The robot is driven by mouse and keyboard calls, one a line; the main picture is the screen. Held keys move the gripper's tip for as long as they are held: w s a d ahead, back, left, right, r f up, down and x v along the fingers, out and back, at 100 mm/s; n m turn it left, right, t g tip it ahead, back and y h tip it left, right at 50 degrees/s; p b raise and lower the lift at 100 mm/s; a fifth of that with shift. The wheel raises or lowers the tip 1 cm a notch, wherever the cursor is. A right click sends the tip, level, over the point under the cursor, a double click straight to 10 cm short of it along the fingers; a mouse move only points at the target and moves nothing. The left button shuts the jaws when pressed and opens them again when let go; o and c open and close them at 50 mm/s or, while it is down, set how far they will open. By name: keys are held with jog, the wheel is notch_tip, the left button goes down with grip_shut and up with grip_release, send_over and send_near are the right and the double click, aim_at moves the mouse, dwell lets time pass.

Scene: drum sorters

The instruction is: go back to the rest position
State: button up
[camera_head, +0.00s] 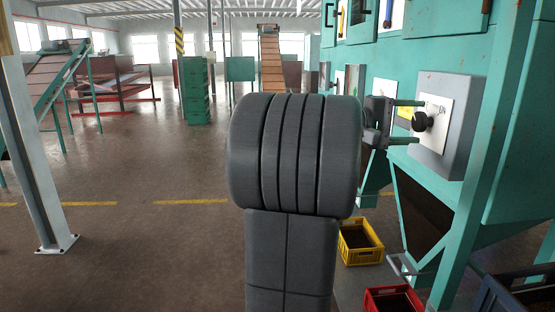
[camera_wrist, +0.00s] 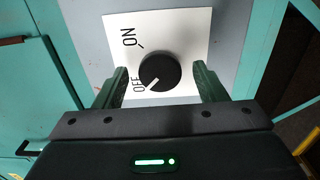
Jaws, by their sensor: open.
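A black rotary knob (camera_wrist: 158,71) sits on a white plate (camera_wrist: 185,25) marked ON and OFF. Its white line points toward the OFF mark in the wrist view. In the head view the knob (camera_head: 421,122) is on a grey box (camera_head: 453,130) on the teal machine. My gripper (camera_head: 418,121) is open, its two green fingers reaching toward the plate, one above and one below the knob. In the wrist view my gripper (camera_wrist: 160,76) has a finger on each side of the knob, with a visible gap on both sides. It holds nothing.
The teal machine (camera_head: 430,60) fills the right side. A yellow crate (camera_head: 358,258), a red crate (camera_head: 392,300) and a dark blue crate (camera_head: 510,295) are low at the right. A grey post (camera_head: 35,160) stands at left. The floor (camera_head: 150,240) at left is mostly clear.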

jog(key=shift+d+f+m+b, duration=0.15)
jog(key=shift+d+m+b, duration=0.05)
jog(key=shift+m+b, duration=0.2)
jog(key=shift+a+m, duration=0.2)
jog(key=shift+m, duration=0.7)
jog(key=m+b, duration=0.1)
jog(key=m, duration=0.5)
jog(key=m+p, duration=0.1)
jog(key=m, duration=0.2)
jog(key=shift+w+m, duration=0.1)
jog(key=shift+m, duration=0.3)
jog(key=m+p, duration=0.2)
jog(key=shift+r+m, duration=0.2)
jog(key=shift+m, duration=0.1)
jog(key=shift+f+m+p, duration=0.1)
jog(key=shift+m+p, duration=1)
jog(key=shift+m, duration=0.1)
jog(key=shift+f, duration=0.2)
